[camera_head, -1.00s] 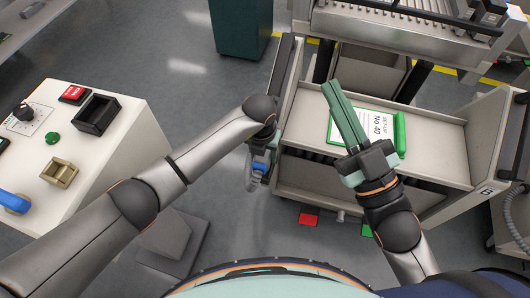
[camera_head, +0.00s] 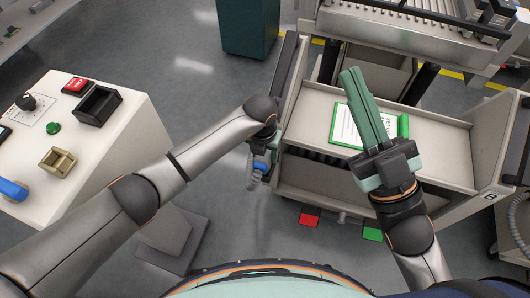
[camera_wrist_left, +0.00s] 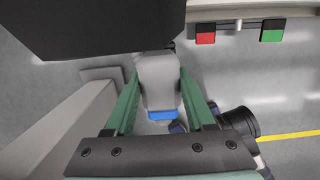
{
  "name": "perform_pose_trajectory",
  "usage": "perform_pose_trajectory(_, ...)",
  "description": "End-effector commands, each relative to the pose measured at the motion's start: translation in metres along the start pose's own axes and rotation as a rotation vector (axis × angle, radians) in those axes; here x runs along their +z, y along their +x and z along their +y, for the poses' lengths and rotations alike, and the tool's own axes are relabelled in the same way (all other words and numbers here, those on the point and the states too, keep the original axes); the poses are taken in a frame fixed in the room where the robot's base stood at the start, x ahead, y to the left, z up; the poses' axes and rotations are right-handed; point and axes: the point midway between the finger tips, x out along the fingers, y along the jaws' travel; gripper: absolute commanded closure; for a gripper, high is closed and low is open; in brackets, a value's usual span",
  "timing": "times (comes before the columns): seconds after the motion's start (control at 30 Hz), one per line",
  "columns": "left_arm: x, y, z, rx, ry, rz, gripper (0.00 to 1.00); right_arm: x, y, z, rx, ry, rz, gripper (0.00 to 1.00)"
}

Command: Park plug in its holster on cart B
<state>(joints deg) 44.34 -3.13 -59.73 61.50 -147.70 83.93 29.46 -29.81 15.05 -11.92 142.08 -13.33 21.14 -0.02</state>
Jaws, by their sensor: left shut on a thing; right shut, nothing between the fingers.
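The plug is a grey body with a blue band. In the left wrist view the plug (camera_wrist_left: 158,80) sits between the two green fingers of my left gripper (camera_wrist_left: 160,92), which is shut on it. In the head view the plug (camera_head: 258,168) hangs at the left side of cart B (camera_head: 462,190), and my left gripper (camera_head: 268,150) is partly hidden by its wrist. A dark panel (camera_wrist_left: 90,25) lies just beyond the plug; I cannot tell whether they touch. I cannot make out the holster. My right gripper (camera_head: 357,85) is shut and empty above the cart's tray.
A green-edged clipboard (camera_head: 345,125) lies on the cart's tray. A red pedal (camera_head: 310,218) and a green pedal (camera_head: 372,234) are low at the cart's front. A white console (camera_head: 110,135) stands at left. A roller conveyor (camera_head: 420,30) is behind. Grey floor lies between console and cart.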

Motion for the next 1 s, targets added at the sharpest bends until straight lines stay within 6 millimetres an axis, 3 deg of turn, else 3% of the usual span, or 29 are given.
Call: perform_pose_trajectory(1.0,-0.0005,0.0089,-0.0002,0.0,0.0,-0.002,1.0,0.0073,-0.0052,-0.0032,-0.002,0.0,-0.004,1.0)
